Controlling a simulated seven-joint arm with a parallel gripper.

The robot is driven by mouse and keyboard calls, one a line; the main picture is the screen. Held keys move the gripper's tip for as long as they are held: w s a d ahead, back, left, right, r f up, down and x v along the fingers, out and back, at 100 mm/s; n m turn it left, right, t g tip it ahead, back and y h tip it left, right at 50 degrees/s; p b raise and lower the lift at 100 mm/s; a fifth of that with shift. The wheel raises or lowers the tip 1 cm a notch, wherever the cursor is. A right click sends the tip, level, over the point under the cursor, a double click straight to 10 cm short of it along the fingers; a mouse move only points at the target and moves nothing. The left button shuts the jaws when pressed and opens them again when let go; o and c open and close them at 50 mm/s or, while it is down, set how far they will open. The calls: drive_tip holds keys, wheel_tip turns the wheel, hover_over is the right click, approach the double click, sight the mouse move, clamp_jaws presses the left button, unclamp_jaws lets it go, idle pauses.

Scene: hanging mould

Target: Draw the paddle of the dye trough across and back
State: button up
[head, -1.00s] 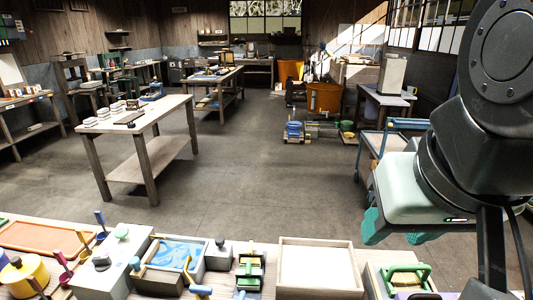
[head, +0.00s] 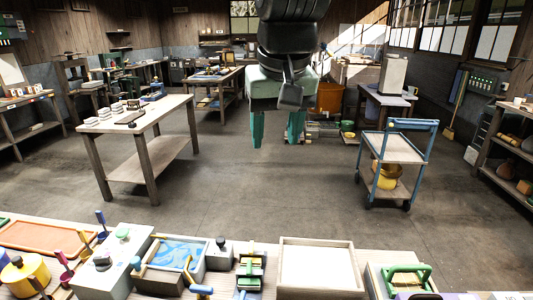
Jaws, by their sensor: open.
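The dye trough (head: 150,273) is a grey-walled tray with swirled blue liquid (head: 180,253), on the near bench left of centre. A blue handle (head: 136,264) stands at its left side, and a yellow stick (head: 188,268) and another blue handle (head: 201,290) show at its front. I cannot tell for certain which of these is the paddle. My gripper (head: 277,132) is open and empty, with its two green fingers pointing down. It hangs in the air at upper centre, apart from the bench, above and right of the trough in the picture.
Near bench: an orange tray (head: 42,237), a grey block (head: 112,268), a yellow pot (head: 25,277), several upright handles, a pale wooden tray (head: 318,243) and a green-handled tool (head: 408,278) crowd around. A blue trolley (head: 393,150) and a wooden table (head: 135,130) stand beyond on open floor.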

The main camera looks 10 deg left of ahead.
drive_tip(key=w+a+f+n+g, duration=0.1)
drive_tip(key=w+a+f, duration=0.2)
drive_tip(key=a, duration=0.4)
drive_tip(key=w+a+f+n, duration=0.1)
drive_tip(key=w+a+f, duration=0.2)
drive_tip(key=a, duration=0.5)
drive_tip(key=n+g+h, duration=0.1)
drive_tip(key=n+g, duration=0.1)
drive_tip(key=n, duration=0.1)
hover_over(135, 259)
wheel_tip(135, 259, down, 20)
wheel_tip(135, 259, down, 10)
drive_tip(key=shift+f, duration=0.9)
drive_tip(key=shift+c, duration=0.5)
clamp_jaws()
